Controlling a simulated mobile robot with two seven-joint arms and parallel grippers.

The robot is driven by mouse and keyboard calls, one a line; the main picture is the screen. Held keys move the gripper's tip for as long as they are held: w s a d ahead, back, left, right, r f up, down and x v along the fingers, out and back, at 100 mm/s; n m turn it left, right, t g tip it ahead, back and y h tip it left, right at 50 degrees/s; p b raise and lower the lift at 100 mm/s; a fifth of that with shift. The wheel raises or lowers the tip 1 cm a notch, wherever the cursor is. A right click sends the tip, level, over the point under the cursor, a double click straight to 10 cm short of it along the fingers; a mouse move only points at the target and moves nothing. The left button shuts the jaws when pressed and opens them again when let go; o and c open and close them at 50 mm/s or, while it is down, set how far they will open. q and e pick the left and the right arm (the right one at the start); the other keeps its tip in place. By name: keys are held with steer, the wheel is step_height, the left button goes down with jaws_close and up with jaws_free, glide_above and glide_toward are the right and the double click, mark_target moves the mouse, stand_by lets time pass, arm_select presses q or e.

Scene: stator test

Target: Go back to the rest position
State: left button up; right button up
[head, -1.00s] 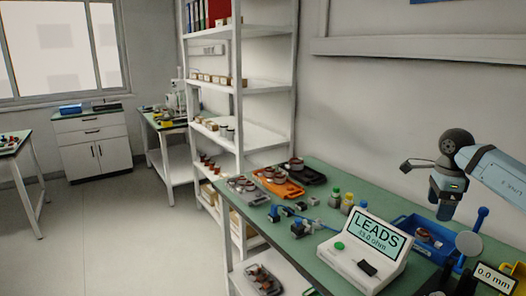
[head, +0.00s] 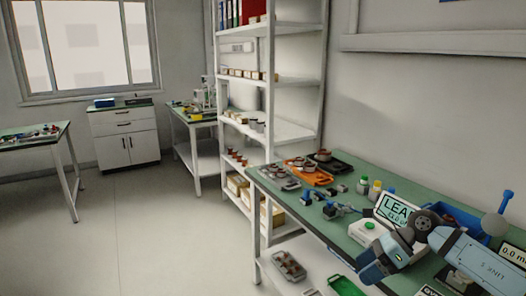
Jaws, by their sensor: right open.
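My right gripper (head: 372,272) hangs at the lower right of the head view, at the front edge of the green workbench (head: 400,184). Its arm comes in from the right and covers part of the tester (head: 365,231) with the LEADS display. The jaws are open, and I see nothing held in them. My left gripper is not in view.
The bench holds an orange tray (head: 318,178), a black tray (head: 338,165), several small bottles (head: 376,188) and a blue bin (head: 452,212) partly behind my arm. A white shelf rack (head: 294,131) stands at its left end. The floor (head: 135,230) at left is clear.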

steer(key=s+a+f+m+t+y+b, duration=0.2)
steer(key=s+a+m+t+y, duration=0.25)
steer(key=a+m, duration=0.35)
steer(key=s+a+f+m+t+y+b, duration=0.1)
steer(key=s+a+f+m+t+y, duration=0.1)
steer(key=s+a+m+t+y, duration=0.35)
steer(key=s+d+f+m+t+h+b, duration=0.1)
steer(key=s+d+f+m+h+b, duration=0.1)
steer(key=s+f+m+h, duration=1.05)
steer(key=s+d+f+m+t+h+b, duration=0.15)
steer(key=s+f+m+h, duration=0.35)
steer(key=m, duration=1.5)
arm_select(q)
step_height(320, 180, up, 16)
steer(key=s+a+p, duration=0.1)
steer(key=p, duration=2.8)
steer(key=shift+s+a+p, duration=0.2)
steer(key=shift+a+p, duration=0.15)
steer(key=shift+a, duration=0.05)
arm_select(e)
step_height(320, 180, up, 17)
steer(key=d+g+y, duration=0.1)
steer(key=d, duration=0.1)
steer(key=shift+s+d+f, duration=0.15)
steer(key=shift+s+d, duration=0.05)
steer(key=shift+d, duration=0.2)
steer(key=shift+g, duration=0.25)
